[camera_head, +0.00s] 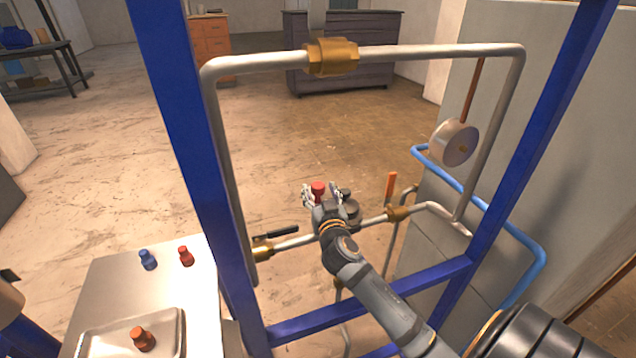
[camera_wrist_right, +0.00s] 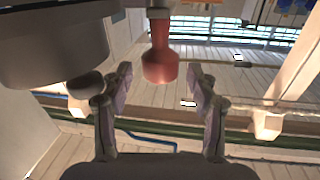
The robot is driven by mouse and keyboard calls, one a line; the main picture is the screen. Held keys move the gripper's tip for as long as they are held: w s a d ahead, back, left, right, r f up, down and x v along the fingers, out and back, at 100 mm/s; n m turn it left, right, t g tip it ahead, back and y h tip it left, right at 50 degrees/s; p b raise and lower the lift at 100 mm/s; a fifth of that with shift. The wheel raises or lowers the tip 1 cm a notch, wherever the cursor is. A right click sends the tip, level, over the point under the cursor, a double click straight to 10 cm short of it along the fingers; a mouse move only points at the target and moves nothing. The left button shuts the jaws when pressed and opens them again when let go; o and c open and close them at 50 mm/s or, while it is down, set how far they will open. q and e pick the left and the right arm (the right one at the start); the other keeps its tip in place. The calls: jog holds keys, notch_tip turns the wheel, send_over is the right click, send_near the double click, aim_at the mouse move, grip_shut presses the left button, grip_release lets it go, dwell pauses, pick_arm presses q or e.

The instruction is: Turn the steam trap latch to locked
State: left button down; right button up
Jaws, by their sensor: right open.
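A red knob-like part (camera_head: 318,188), which may be the steam trap latch, shows at the lower pipe in the head view. In the right wrist view the red part (camera_wrist_right: 159,62) hangs between my fingertips, with a visible gap on both sides. My right gripper (camera_head: 323,194) is open around it and not closed on anything. A grey round body (camera_head: 350,212), perhaps the steam trap, is beside the gripper, partly hidden by my arm. It shows large at the upper left of the right wrist view (camera_wrist_right: 65,42). My left gripper is not in view.
A blue frame (camera_head: 177,130) carries pipes with a brass fitting (camera_head: 332,57). A black-handled valve (camera_head: 275,234) and an orange lever (camera_head: 391,186) flank the gripper. A round gauge (camera_head: 453,143) hangs right. A table (camera_head: 110,283) with red and blue pieces stands left.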

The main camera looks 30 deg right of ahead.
jog(key=shift+x, duration=1.25)
jog(key=shift+c, duration=0.4)
grip_shut()
